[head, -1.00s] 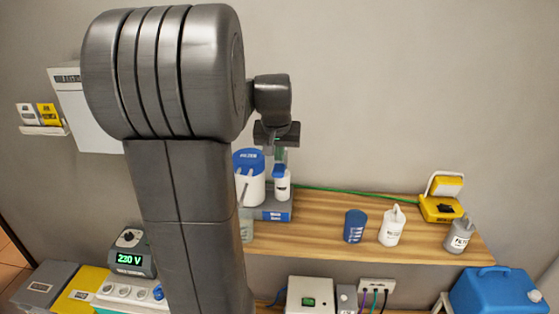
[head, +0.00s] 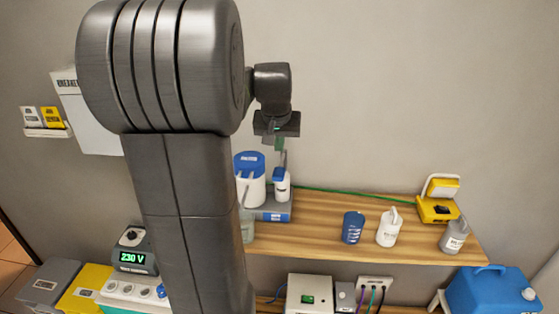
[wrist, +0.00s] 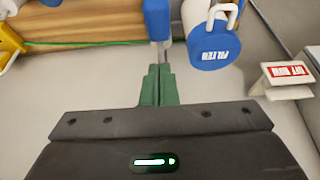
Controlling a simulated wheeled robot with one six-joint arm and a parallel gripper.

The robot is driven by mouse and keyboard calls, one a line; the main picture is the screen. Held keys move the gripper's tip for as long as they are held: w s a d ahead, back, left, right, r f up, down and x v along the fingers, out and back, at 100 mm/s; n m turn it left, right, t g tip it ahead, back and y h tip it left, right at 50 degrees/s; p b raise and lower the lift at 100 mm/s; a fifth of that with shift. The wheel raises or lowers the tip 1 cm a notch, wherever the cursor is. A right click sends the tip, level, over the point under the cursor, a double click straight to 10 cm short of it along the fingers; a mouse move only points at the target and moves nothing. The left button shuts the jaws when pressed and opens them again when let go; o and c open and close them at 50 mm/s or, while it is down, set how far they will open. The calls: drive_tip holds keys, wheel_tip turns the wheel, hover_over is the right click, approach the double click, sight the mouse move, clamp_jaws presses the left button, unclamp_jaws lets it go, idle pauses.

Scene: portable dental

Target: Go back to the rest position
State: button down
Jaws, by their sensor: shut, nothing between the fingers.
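My gripper (head: 280,141) hangs in the air above the back left of the wooden shelf, in front of the grey wall. In the wrist view its green fingers (wrist: 158,86) are together with nothing between them. Below it stand a white tub with a blue lid (head: 249,180) and a small white bottle with a blue top (head: 281,184), on a blue-grey box (head: 272,212). The fingertips look close to the blue-topped bottle in the wrist view, but the head view shows them above it. My arm hides part of the left side.
The wooden shelf (head: 330,230) holds a blue cup (head: 353,227), a white bottle (head: 389,228), a grey bottle (head: 454,236) and a yellow lamp (head: 439,203). A 230 V unit (head: 134,252) and a blue jerrycan (head: 492,291) stand lower. The wall space at upper right is clear.

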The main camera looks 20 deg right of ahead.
sight(279, 170)
drive_tip(key=shift+r, duration=0.2)
wheel_tip(279, 170, down, 7)
drive_tip(key=b, duration=0.5)
drive_tip(key=shift+r, duration=0.2)
idle(0.4)
